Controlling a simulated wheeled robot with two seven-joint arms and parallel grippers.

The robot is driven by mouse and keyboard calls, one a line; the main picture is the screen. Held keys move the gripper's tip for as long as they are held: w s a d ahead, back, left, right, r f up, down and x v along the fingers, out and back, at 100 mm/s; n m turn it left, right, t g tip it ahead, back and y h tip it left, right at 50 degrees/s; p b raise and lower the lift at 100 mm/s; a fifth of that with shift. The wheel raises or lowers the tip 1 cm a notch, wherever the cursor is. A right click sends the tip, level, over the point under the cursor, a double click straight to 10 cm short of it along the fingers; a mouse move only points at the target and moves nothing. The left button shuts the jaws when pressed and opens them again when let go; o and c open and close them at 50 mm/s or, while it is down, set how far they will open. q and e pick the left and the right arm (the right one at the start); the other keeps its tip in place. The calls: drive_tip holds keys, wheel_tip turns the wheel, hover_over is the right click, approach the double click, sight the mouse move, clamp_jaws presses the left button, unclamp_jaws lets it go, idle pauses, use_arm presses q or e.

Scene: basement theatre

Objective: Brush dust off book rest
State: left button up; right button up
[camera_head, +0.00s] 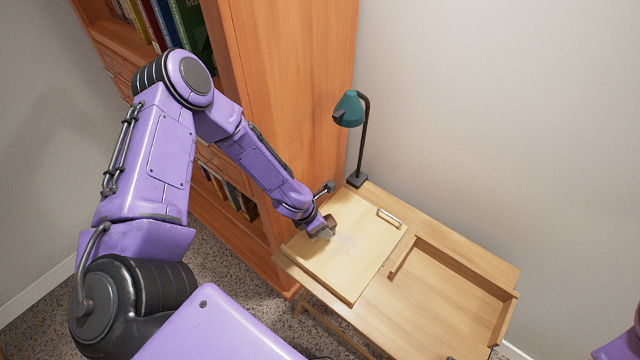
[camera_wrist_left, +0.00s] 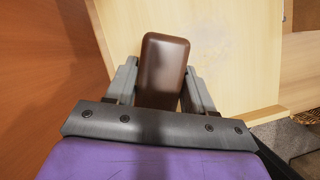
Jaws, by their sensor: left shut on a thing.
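The book rest (camera_head: 349,270) is a pale wooden board on the left part of the desk, with a small handle-like bar near its far right edge. A faint greyish dust patch (camera_head: 346,241) shows near its middle, and it also shows at the top of the left wrist view. My left gripper (camera_head: 322,226) is at the left side of the board, beside the dust patch. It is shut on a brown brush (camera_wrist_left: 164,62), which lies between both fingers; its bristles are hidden. I cannot tell whether the brush touches the board. My right gripper is not in view.
A teal lamp (camera_head: 349,109) stands at the desk's back left corner, behind the book rest. An open wooden tray section (camera_head: 440,292) with low walls fills the right of the desk (camera_head: 376,314). A tall orange-brown bookcase (camera_head: 295,90) stands close on the left.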

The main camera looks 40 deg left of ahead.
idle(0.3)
use_arm(q)
drive_tip(key=shift+f+b, duration=0.7)
drive_tip(key=shift+f, duration=0.3)
idle(0.4)
